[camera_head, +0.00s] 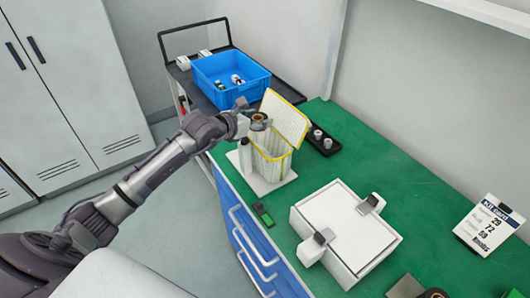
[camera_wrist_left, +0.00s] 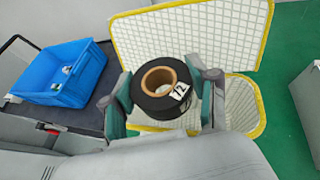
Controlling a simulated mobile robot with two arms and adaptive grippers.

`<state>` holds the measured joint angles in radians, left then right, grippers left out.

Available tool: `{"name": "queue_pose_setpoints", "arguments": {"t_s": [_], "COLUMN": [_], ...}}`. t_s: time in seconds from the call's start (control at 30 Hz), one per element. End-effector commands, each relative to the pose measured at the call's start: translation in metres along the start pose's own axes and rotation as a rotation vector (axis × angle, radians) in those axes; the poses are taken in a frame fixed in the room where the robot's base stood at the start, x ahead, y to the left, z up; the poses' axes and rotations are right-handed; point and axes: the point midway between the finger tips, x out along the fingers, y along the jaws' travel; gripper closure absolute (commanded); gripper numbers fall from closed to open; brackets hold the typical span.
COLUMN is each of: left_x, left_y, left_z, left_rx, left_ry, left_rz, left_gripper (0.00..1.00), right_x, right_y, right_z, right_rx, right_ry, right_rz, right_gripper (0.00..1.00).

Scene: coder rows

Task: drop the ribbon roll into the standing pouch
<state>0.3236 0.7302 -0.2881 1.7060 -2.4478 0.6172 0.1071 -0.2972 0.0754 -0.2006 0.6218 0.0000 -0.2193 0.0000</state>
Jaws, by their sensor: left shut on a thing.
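The standing pouch (camera_head: 270,160) is pale with a grid pattern and yellow edges. It stands upright on a white base, and its flap is raised at the back. In the head view the roll (camera_head: 259,118) is at the height of the pouch's mouth, over its near left part. The pouch also shows behind the roll in the left wrist view (camera_wrist_left: 195,35). My right gripper is not in view.
A blue bin (camera_head: 230,83) with small items stands on a dark cart behind the pouch. A black holder (camera_head: 322,143) with white knobs lies right of the pouch. A white box (camera_head: 345,230) and a kit card (camera_head: 487,223) stand on the green bench (camera_head: 390,165).

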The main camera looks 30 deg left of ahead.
Motion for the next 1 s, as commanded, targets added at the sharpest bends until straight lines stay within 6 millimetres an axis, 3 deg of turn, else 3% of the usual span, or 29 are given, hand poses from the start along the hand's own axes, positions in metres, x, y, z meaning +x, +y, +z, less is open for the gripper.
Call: {"name": "queue_pose_setpoints", "arguments": {"t_s": [0.07, 0.1, 0.27, 0.67, 0.77, 1.0], "left_x": [0.000, 0.000, 0.000, -0.005, -0.017, -0.068], "left_y": [0.000, 0.000, 0.000, 0.000, 0.000, 0.000], "left_z": [0.001, 0.001, 0.001, 0.000, -0.001, -0.002], "left_rx": [0.000, 0.000, 0.000, 0.000, 0.001, 0.003], "left_ry": [0.000, 0.000, 0.000, 0.001, 0.001, 0.004], "left_rz": [0.000, 0.000, 0.000, -0.001, -0.001, -0.001], "left_gripper": [0.76, 0.40, 0.13, 0.12, 0.12, 0.12], "right_x": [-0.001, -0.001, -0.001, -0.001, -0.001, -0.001], "right_y": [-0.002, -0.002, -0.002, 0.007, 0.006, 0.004], "right_z": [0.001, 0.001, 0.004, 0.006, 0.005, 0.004], "right_rx": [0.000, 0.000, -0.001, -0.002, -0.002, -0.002], "right_ry": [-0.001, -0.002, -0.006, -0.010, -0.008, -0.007], "right_rz": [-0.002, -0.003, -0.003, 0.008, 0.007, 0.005], "right_gripper": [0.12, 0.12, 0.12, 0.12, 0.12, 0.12]}}
